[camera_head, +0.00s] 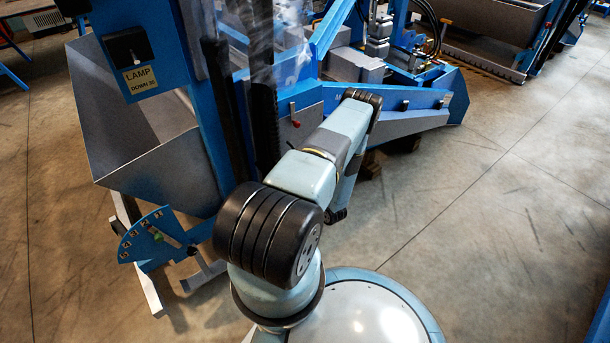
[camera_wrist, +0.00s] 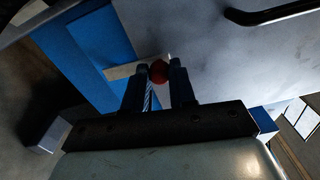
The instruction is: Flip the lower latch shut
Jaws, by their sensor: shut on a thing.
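In the wrist view a red ball knob (camera_wrist: 157,71) sits between the two dark fingers of my gripper (camera_wrist: 159,75), which is shut on it. A pale flat bar (camera_wrist: 122,70) runs left from the knob across a blue beam, and I take it as the lower latch. In the head view my arm hides the gripper and this latch. Another small latch with a red knob (camera_head: 296,123) shows there on the machine's side panel, left of my forearm.
A blue machine frame (camera_head: 450,98) with a grey side panel stands in front of my arm. A grey hopper (camera_head: 150,160) and a blue notched quadrant plate (camera_head: 150,235) are at the left. A black handle (camera_wrist: 270,14) shows in the wrist view. The floor at right is clear.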

